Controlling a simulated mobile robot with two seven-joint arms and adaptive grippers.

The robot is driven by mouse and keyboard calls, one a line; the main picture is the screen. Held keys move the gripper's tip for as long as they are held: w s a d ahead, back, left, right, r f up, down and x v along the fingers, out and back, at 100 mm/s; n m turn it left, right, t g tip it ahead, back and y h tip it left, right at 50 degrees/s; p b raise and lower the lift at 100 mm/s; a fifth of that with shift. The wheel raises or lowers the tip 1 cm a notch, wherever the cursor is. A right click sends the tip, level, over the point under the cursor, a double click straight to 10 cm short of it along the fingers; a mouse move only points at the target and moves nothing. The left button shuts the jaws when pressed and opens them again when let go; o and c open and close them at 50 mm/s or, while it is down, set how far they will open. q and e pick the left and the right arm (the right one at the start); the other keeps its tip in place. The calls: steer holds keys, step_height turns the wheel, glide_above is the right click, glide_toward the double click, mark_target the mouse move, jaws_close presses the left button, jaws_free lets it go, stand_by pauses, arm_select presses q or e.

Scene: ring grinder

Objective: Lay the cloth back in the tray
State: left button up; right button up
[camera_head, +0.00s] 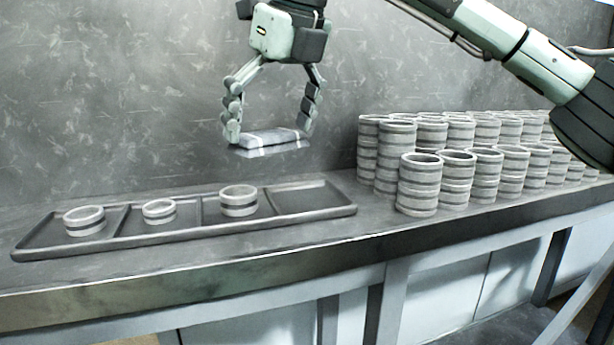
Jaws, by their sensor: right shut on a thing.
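My right gripper (272,128) is in the upper middle of the head view, pointing down. Its fingers are shut on the folded grey cloth (270,139), held flat in the air above the tray. The dark tray (322,213) lies on the bench below and has several compartments in a row. The three compartments from the left each hold a grey ring piece: one (84,220) at the far left, a smaller one (159,211), and a taller one (239,201). The rightmost compartment (300,198) is empty. My left gripper is not in view.
Many stacks of grey rings (418,185) crowd the bench right of the tray, close to its right end. A grey wall (120,90) stands behind the bench. The bench's front edge (200,269) runs just in front of the tray.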

mark_target(310, 135)
steer(key=d+f, duration=0.1)
steer(key=w+d, duration=0.1)
steer(key=d, duration=0.1)
steer(key=d+f, duration=0.1)
steer(key=shift+w+d+f, duration=0.2)
steer(key=shift+w+f, duration=0.15)
steer(key=shift+d+f, duration=0.3)
steer(key=shift+f, duration=0.05)
step_height(310, 135, down, 4)
steer(key=shift+w+r, duration=0.1)
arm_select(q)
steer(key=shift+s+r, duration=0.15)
arm_select(e)
steer(key=shift+f, duration=0.25)
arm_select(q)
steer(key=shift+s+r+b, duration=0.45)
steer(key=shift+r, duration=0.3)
arm_select(e)
steer(key=shift+f, duration=0.25)
